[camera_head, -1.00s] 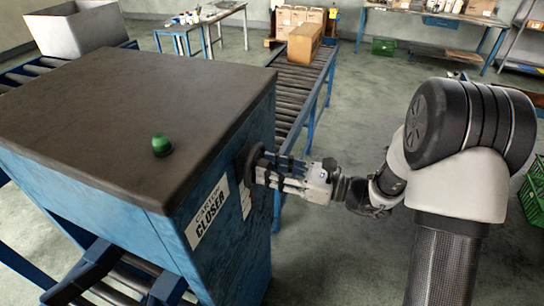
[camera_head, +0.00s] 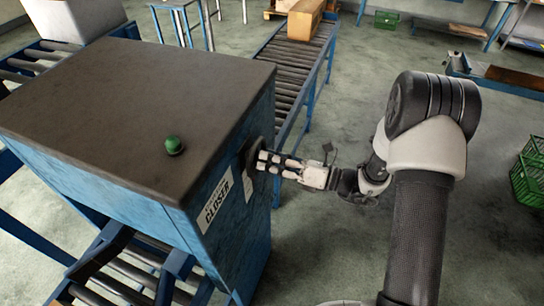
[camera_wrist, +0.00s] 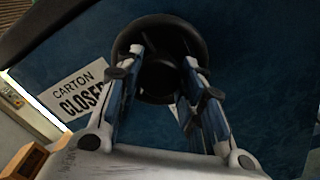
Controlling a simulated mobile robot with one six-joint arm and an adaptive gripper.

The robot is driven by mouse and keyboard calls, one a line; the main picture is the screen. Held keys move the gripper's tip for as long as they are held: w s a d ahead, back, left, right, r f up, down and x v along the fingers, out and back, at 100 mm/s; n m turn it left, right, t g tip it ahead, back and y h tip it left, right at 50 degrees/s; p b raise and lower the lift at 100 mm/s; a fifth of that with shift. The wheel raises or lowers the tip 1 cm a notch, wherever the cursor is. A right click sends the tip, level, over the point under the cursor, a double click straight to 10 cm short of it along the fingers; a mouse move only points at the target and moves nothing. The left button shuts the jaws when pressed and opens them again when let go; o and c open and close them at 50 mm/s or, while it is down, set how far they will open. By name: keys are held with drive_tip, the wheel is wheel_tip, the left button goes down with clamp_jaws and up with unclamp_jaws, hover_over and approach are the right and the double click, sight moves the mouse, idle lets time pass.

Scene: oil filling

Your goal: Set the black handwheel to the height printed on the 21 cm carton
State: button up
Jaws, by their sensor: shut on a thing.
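The black handwheel (camera_wrist: 160,28) is mounted on the side of the blue machine (camera_head: 240,225). In the head view only part of the handwheel (camera_head: 250,160) shows, behind my fingers. My gripper (camera_wrist: 160,85) is at the wheel from the front, its two fingers on either side of the dark hub, shut on it. In the head view my gripper (camera_head: 270,163) reaches the wheel from the right. A tan carton (camera_head: 305,19) lies on the roller conveyor at the back; no print on it is readable.
A white label (camera_head: 215,203) with "CARTON CLOSER" is beside the wheel. A green button (camera_head: 174,145) sits on the machine's dark top. A roller conveyor (camera_head: 290,75) runs behind. Green crates (camera_head: 527,180) stand at the right. The floor around my arm is clear.

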idle(0.5)
drive_tip(key=o, duration=1.1)
drive_tip(key=shift+c, duration=0.2)
drive_tip(key=shift+d, duration=0.1)
drive_tip(key=v, duration=1.2)
